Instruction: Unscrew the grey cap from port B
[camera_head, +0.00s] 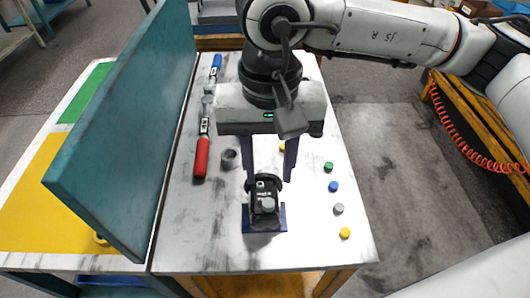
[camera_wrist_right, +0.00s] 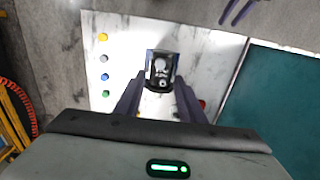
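The black hydraulic motor (camera_head: 263,188) stands in a dark blue holder (camera_head: 281,222) near the table's front edge. The wrist view shows it too (camera_wrist_right: 160,70). A grey cap-like piece (camera_head: 268,204) is on its near side; I cannot read any port label. My right gripper (camera_head: 269,182) points down above and around the motor, its two fingers apart with nothing between them that I can see held. In the wrist view the fingers (camera_wrist_right: 160,102) are also spread. My left gripper (camera_wrist_right: 230,20) shows only at the top of the wrist view, fingers apart and empty.
Loose green (camera_head: 328,166), blue (camera_head: 333,186), grey (camera_head: 338,208) and yellow (camera_head: 345,232) caps stand along the right side. A grey ring-like part (camera_head: 230,159) and a red-handled tool (camera_head: 202,155) lie to the left. A tall teal panel (camera_head: 130,120) borders the table's left.

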